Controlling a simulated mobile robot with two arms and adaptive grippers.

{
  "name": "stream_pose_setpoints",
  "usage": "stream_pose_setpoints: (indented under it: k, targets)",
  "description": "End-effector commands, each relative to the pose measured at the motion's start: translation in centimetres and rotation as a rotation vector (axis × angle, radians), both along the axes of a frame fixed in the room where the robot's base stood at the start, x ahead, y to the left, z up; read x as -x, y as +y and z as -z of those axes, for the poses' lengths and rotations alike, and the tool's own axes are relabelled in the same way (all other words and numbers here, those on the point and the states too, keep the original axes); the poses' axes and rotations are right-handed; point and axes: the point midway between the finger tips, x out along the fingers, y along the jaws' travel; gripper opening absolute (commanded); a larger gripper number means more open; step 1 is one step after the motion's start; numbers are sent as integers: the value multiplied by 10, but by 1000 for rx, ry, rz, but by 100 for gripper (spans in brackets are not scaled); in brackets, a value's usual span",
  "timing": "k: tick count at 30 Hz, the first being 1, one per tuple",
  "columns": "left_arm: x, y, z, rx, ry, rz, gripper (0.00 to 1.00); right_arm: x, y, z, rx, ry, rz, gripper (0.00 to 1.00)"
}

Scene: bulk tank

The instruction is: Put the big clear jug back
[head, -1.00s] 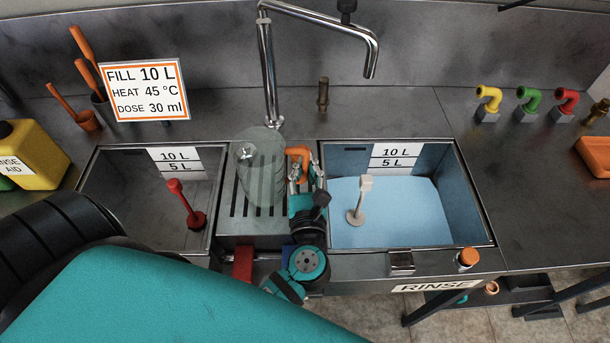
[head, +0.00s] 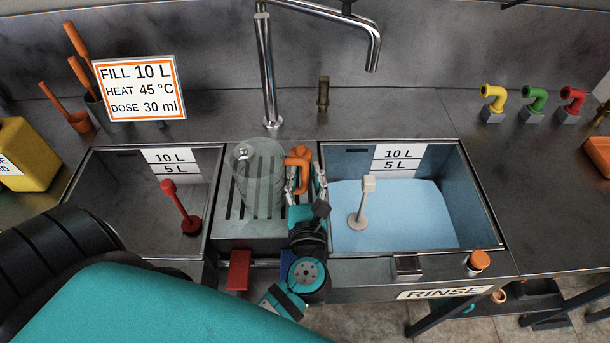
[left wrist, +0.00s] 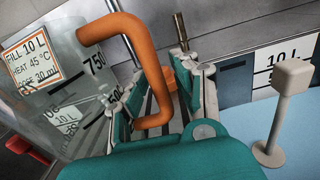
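The big clear jug (head: 258,185) with an orange handle (head: 299,158) stands on the slotted drainboard (head: 228,226) between the two basins, its handle to the right. In the left wrist view the jug (left wrist: 60,75) shows a 750 mark, and its handle (left wrist: 152,75) lies between my fingers. My left gripper (head: 306,181) is open around the handle, with a finger on either side and visible gaps in the left wrist view (left wrist: 155,100). My right gripper is not in view.
The left basin (head: 120,200) holds a red stick-like fitting (head: 178,205). The right basin (head: 478,215) holds pale blue liquid and a white fitting (head: 361,200). A tall faucet (head: 267,70) rises behind the drainboard. A sign (head: 140,88) stands at back left.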

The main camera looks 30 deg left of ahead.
Motion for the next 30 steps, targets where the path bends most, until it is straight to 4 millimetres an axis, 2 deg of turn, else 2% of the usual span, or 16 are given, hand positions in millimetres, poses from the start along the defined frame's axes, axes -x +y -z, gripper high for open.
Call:
stream_pose_setpoints:
  k: [8, 11, 21, 25, 30]
  targets:
    - [3, -2, -1, 1, 1, 1, 29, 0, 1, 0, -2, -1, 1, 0]
    - [15, -10, 1, 1, 3, 3, 29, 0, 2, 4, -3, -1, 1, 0]
    - [75, -48, 1, 2, 3, 2, 29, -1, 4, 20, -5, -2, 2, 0]
    - [91, -58, 0, 1, 2, 1, 29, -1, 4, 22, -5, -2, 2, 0]
    - [101, -64, -2, 1, -1, 0, 29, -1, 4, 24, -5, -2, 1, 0]
